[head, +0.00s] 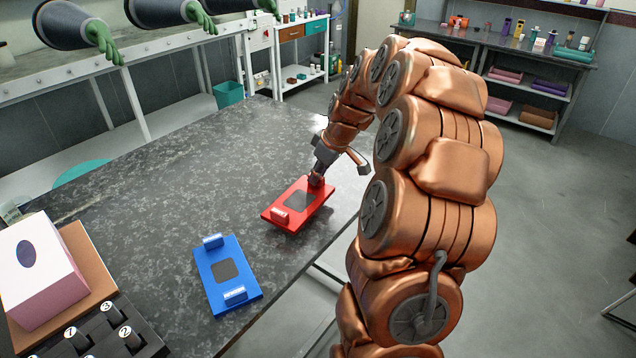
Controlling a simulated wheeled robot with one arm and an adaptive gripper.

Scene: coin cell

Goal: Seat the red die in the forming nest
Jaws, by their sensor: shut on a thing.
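The red die (309,211) is a flat red plate with a dark square in its middle and a raised lug with a pale label at its near end. It is over the right part of the dark table; I cannot tell if it rests there or is slightly raised. My gripper (317,181) is shut on the lug at its far end, and the fingertips hide most of that lug. A similar blue die (216,294) lies flat nearer the camera, with a lug at each end. I cannot make out which thing is the forming nest.
The speckled table (180,180) is clear at its middle and back. At the near left stand a white and pink box (40,270) on a brown board and a black block with numbered posts (103,325). My arm hides part of the table's right edge.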

